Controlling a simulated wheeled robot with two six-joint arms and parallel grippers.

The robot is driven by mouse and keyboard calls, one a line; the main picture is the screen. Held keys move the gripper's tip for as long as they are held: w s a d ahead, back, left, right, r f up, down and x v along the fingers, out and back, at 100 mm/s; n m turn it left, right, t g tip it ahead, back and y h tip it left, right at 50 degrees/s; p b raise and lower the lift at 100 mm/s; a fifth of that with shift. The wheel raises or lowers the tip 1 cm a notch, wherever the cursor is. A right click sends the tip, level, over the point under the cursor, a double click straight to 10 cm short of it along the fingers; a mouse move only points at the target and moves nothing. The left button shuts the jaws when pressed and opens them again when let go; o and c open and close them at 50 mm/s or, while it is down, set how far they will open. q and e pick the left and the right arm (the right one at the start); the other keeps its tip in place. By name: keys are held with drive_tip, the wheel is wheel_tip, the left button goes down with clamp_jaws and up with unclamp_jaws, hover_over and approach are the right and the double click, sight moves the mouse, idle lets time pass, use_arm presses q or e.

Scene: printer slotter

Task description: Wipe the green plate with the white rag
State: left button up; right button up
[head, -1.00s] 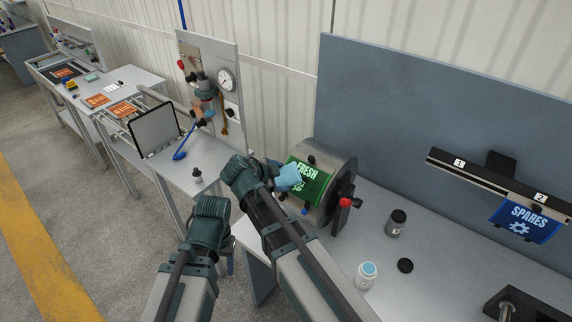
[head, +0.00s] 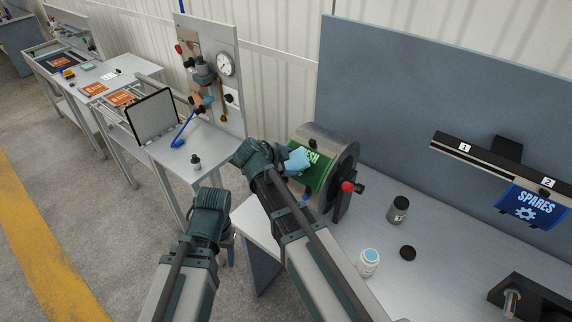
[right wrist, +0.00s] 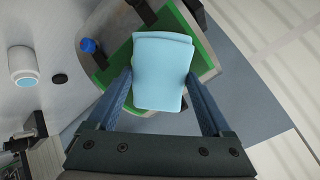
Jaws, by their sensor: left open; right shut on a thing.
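The green plate (head: 309,176) with white lettering is wrapped on a grey drum on the right-hand bench. My right gripper (head: 288,163) is shut on a folded light-blue rag (head: 298,160); no white rag shows. The rag lies over the plate's upper left part and hides the first letters. In the right wrist view the rag (right wrist: 162,70) sits between the two fingers, with green plate (right wrist: 205,62) around it; contact cannot be told for certain. My left gripper (head: 228,243) is low beside the bench's left edge, away from the plate, mostly hidden behind its own wrist.
The drum (head: 328,140) has a dark end wheel and a red knob (head: 348,187). A dark jar (head: 398,210), a white jar (head: 368,262) and a black lid (head: 407,253) stand on the bench. A blue SPARES plate (head: 532,205) hangs at right.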

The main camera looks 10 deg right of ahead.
sight(301, 167)
drive_tip(key=shift+b+x, duration=0.7)
drive_tip(key=shift+x, duration=0.45)
idle(0.6)
drive_tip(key=shift+s, duration=0.15)
drive_tip(key=shift+s+d+r, duration=0.1)
drive_tip(key=shift+s+d, duration=0.85)
drive_tip(key=shift+s, duration=0.35)
drive_tip(key=shift+s+d, duration=0.1)
drive_tip(key=shift+s, duration=0.1)
drive_tip(key=shift+s+d, duration=1.15)
drive_tip(key=shift+s, duration=0.15)
